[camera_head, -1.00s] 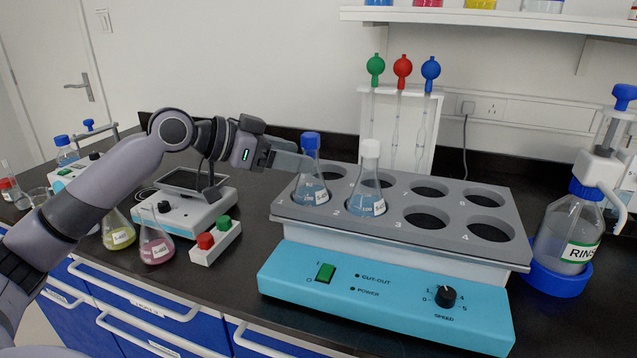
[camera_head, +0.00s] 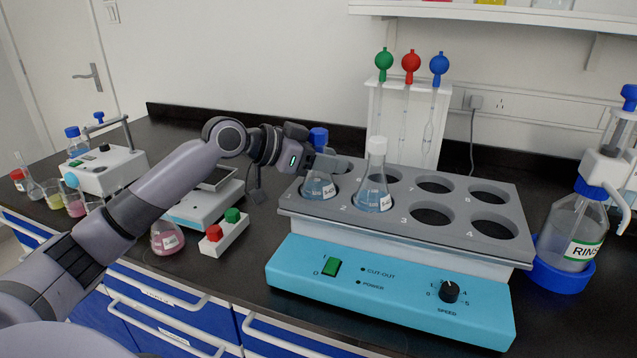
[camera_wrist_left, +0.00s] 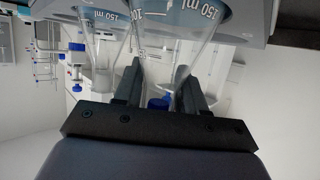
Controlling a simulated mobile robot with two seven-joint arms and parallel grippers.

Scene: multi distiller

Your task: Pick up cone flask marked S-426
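A clear cone flask with a blue stopper (camera_head: 319,186) sits in the front-left hole of the grey rack, blue liquid inside. A similar flask with a white stopper (camera_head: 373,190) sits in the hole to its right. Both bear small white labels that I cannot read for certain. My left gripper (camera_head: 325,162) is at the neck of the blue-stoppered flask. In the left wrist view, its two fingers (camera_wrist_left: 158,88) stand apart on either side of the blue stopper (camera_wrist_left: 158,103), with gaps showing; they look open. My right gripper is not in view.
The grey rack (camera_head: 465,217) sits on a blue shaker base (camera_head: 390,290). A red-and-green-capped holder (camera_head: 225,233) and a flask of pink liquid (camera_head: 166,238) stand to the left. A rinse bottle (camera_head: 572,235) stands at the right. Pipettes with coloured bulbs (camera_head: 411,66) stand behind.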

